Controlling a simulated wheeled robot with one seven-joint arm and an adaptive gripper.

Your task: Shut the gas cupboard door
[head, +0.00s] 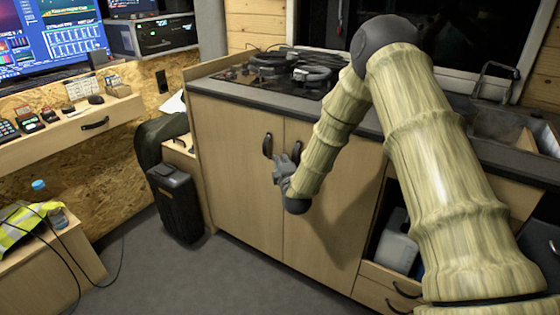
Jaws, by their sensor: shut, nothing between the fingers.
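A wooden cupboard below the hob has two front doors. The left door (235,185) and the right door (325,235) look about flush with each other, with a thin seam between them. I cannot tell which is the gas cupboard door, and no label shows. The left door has a dark handle (267,145). The right door's handle (297,150) is partly hidden by my gripper. My gripper (281,163) is shut and empty in front of the seam, close to the handles. I cannot tell whether it touches a door.
A black hob (275,74) is set in the grey worktop. An open compartment at right holds a pale container (395,242), above drawers. A black bin-like case (175,203) stands left of the cupboard. A bench (55,265) with cables is at lower left. Grey floor (215,275) is clear in front.

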